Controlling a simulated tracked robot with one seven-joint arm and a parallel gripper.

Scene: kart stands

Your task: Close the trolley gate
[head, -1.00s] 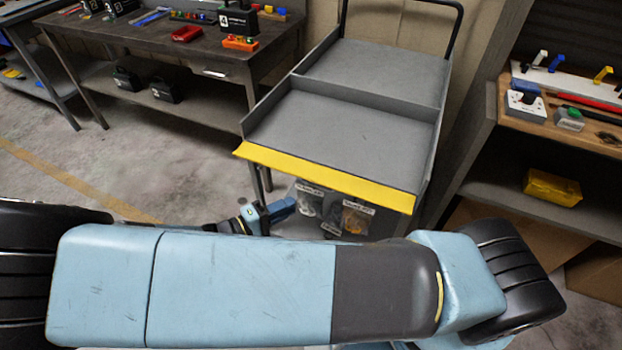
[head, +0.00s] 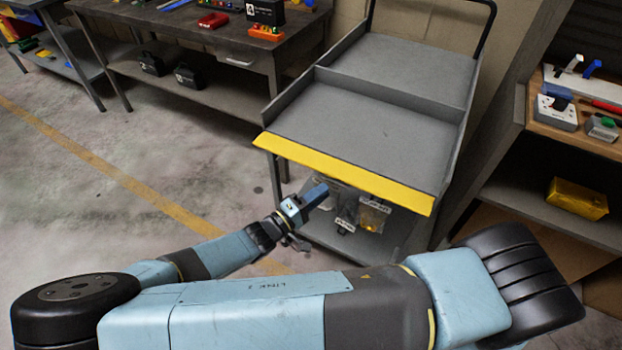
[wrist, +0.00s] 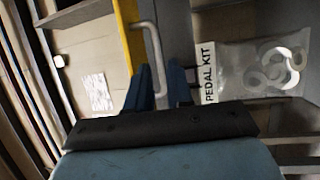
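The grey trolley (head: 385,115) stands ahead, with a yellow gate (head: 340,172) along the near edge of its top tray. The gate looks folded outward and down from the tray. My gripper (head: 322,190) is below and in front of the gate, left of its middle. In the wrist view, a pale bar handle (wrist: 154,50) runs beside the yellow edge (wrist: 129,38) down to the gap between my two blue fingers (wrist: 157,85). The fingers are apart. I cannot tell whether they touch the handle, and its lower end is partly hidden.
Clear bags hang below the gate, one labelled PEDAL KIT (wrist: 258,68). A dark workbench (head: 190,40) with tools stands at the back left. A wooden shelf unit (head: 545,140) stands close on the right. The floor to the left (head: 110,165) is open.

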